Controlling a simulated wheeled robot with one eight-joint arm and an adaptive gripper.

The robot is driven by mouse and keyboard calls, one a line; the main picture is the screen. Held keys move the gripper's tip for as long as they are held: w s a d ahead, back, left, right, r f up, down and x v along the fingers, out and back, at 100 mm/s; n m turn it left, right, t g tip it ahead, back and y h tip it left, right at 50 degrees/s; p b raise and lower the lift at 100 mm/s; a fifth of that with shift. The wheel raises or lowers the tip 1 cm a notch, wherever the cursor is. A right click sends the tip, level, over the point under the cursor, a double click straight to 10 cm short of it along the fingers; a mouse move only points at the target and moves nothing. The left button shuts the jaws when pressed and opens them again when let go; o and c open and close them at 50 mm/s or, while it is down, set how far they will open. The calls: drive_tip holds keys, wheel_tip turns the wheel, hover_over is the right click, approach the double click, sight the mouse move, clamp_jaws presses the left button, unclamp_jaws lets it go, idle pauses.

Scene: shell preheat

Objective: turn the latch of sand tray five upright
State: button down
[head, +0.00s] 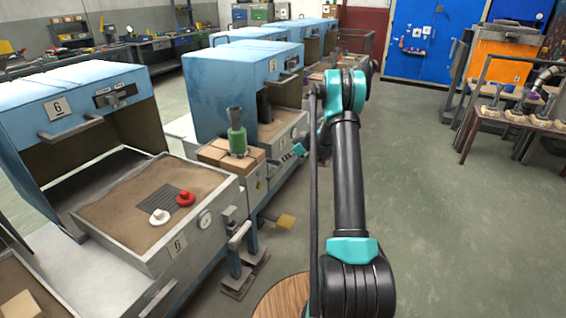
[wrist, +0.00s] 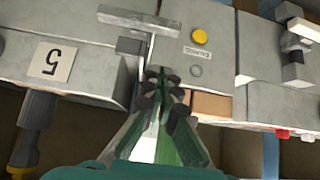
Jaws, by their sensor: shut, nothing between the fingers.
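Sand tray five shows in the wrist view by its number plate (wrist: 52,62), which appears upside down on a grey metal front. In the head view that sand tray (head: 285,122) sits in the second blue furnace, partly hidden by my arm. My gripper (wrist: 165,78) is shut and empty, its fingertips close to the grey front, right of the plate. A pale bar (wrist: 150,18) and a thin upright edge beside the fingers may be the handle and latch; I cannot tell which, nor whether they touch. In the head view my gripper (head: 298,150) is small and mostly hidden by the arm.
Tray six (head: 150,205) stands nearer, with red and white knobs on its sand. A green bottle-like object (head: 237,135) stands on wooden blocks (head: 222,153) between the trays. A yellow button (wrist: 200,36) is right of my fingers. The floor to the right (head: 440,220) is clear.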

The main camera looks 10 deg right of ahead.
hover_over(270, 175)
drive_tip(key=s+d, duration=0.1)
drive_tip(key=d, duration=0.1)
wheel_tip(270, 175, down, 6)
drive_tip(key=shift+s+d+f, duration=0.1)
drive_tip(key=shift+d+f, duration=0.05)
drive_tip(key=shift+f, duration=0.75)
drive_tip(key=shift+s+d+f, duration=0.1)
drive_tip(key=shift+f, duration=0.75)
drive_tip(key=shift+f, duration=0.1)
